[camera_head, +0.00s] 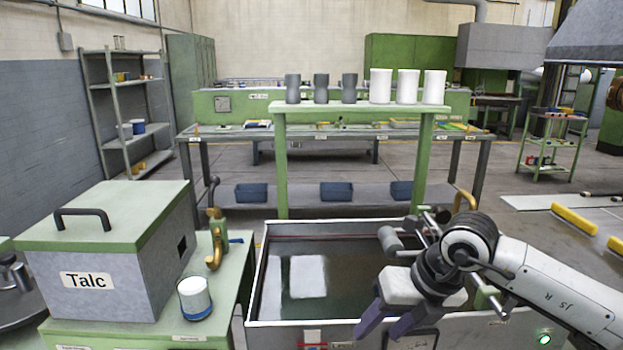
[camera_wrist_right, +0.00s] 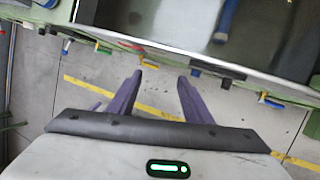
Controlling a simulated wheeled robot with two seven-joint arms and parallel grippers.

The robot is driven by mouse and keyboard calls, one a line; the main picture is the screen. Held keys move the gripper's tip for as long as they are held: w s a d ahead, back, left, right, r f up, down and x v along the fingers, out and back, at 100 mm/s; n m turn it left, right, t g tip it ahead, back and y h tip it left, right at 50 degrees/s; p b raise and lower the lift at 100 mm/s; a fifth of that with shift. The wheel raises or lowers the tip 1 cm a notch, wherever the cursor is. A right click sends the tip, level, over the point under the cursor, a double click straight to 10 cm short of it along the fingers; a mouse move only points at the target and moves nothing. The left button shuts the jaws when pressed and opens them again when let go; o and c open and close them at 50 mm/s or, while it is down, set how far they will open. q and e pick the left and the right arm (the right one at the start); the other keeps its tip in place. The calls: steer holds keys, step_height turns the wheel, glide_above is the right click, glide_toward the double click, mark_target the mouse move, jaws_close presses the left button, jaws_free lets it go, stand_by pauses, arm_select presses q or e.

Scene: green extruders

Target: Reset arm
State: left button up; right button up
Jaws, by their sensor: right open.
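My right gripper (camera_head: 385,322) comes in from the right in the head view and hangs over the front edge of the dark basin (camera_head: 249,300). Its two purple fingers are apart with nothing between them. In the right wrist view the open fingers (camera_wrist_right: 160,85) point toward the basin's edge (camera_wrist_right: 180,53), with floor and a yellow line showing beneath. My left gripper and left arm do not show in either view.
A Talc box (camera_head: 100,285) and a white cup with a blue base (camera_head: 194,298) stand on the green bench at left. Grey cups (camera_head: 321,88) and white cups (camera_head: 407,87) stand on a raised green shelf (camera_head: 350,106) behind the basin.

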steer(key=s+a+f+g+y+b, duration=0.1)
steer(key=s+a+f+g+y, duration=0.15)
steer(key=s+a+y, duration=0.55)
steer(key=s+a+r+m+t+y+b, duration=0.1)
steer(key=s+a+r+m+y, duration=0.1)
steer(key=a+m+y, duration=0.3)
steer(key=s+a+r+m+t+y+b, duration=0.1)
steer(key=s+a+r+t+y+b, duration=0.15)
steer(key=a, duration=0.35)
steer(key=w+d+f+m+t+h+b, duration=0.1)
steer(key=w+d+f+m+t+h, duration=0.1)
steer(key=d+f+m+t+h, duration=0.65)
steer(key=w+d+f+m+t+h+b, duration=0.1)
steer(key=w+d+f+m+t+h, duration=0.2)
steer(key=d+f+m, duration=0.9)
steer(key=s+d+f+m+g+h+b, duration=0.1)
steer(key=s+f+m+g+h, duration=0.4)
steer(key=s+f, duration=1.1)
steer(key=f+m+g, duration=0.1)
steer(key=m, duration=0.2)
steer(key=shift+d+f+m+g, duration=0.2)
steer(key=shift+d+m+g, duration=0.15)
steer(key=shift+d, duration=0.05)
